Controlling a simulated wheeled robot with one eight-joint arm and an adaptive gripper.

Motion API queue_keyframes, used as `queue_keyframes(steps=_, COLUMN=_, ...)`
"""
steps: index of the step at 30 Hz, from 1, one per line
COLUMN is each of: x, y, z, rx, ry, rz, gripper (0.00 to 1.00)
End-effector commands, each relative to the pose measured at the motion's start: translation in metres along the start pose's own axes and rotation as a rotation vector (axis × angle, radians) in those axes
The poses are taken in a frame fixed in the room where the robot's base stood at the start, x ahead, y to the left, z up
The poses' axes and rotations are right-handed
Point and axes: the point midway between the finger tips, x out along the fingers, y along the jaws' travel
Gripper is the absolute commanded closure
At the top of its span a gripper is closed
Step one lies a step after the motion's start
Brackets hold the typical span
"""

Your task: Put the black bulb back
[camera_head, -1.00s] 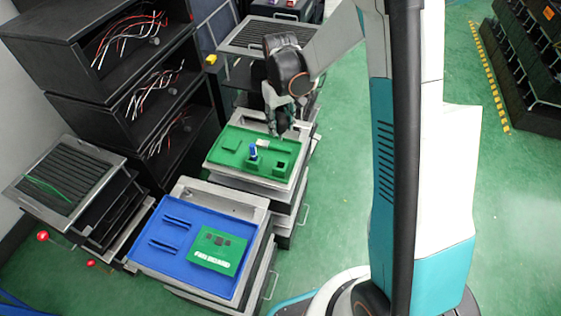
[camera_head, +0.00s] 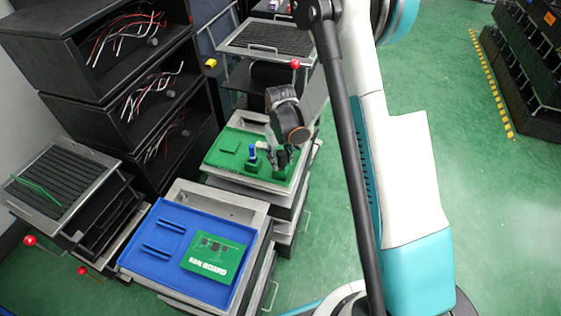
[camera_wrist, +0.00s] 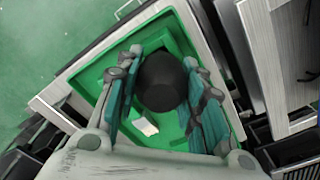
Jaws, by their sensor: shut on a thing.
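The black bulb (camera_wrist: 162,82) shows large and dark between the two fingers in the wrist view. My gripper (camera_wrist: 165,95) is shut on it. In the head view my gripper (camera_head: 279,158) points down at the right part of the green tray (camera_head: 221,162), close above it. The green block with a dark square hole in that part of the tray is largely hidden behind the gripper. A blue bulb (camera_head: 252,152) stands upright in a green holder just left of the gripper. I cannot tell whether the black bulb touches the holder.
A blue tray (camera_head: 150,262) with a green "FAN BOARD" (camera_head: 213,257) lies nearer. Black shelves with loose wires (camera_head: 130,40) stand at the left. A small white piece (camera_wrist: 145,126) lies on the green tray. Open green floor (camera_head: 455,150) is at the right.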

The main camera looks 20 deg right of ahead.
Motion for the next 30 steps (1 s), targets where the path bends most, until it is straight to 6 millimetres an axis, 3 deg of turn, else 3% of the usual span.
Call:
queue_keyframes(steps=3, x=0.0124, y=0.0000, z=0.0001, rx=0.000, ry=0.000, rz=0.000, gripper=0.74)
queue_keyframes(steps=14, x=0.0153, y=0.0000, z=0.0002, rx=0.000, ry=0.000, rz=0.000, gripper=0.74)
queue_keyframes(steps=15, x=0.0140, y=0.0000, z=0.0002, rx=0.000, ry=0.000, rz=0.000, gripper=0.55)
queue_keyframes(steps=17, x=0.0137, y=0.0000, z=0.0002, rx=0.000, ry=0.000, rz=0.000, gripper=0.44)
queue_keyframes(steps=30, x=0.0079, y=0.0000, z=0.0002, rx=0.000, ry=0.000, rz=0.000, gripper=0.44)
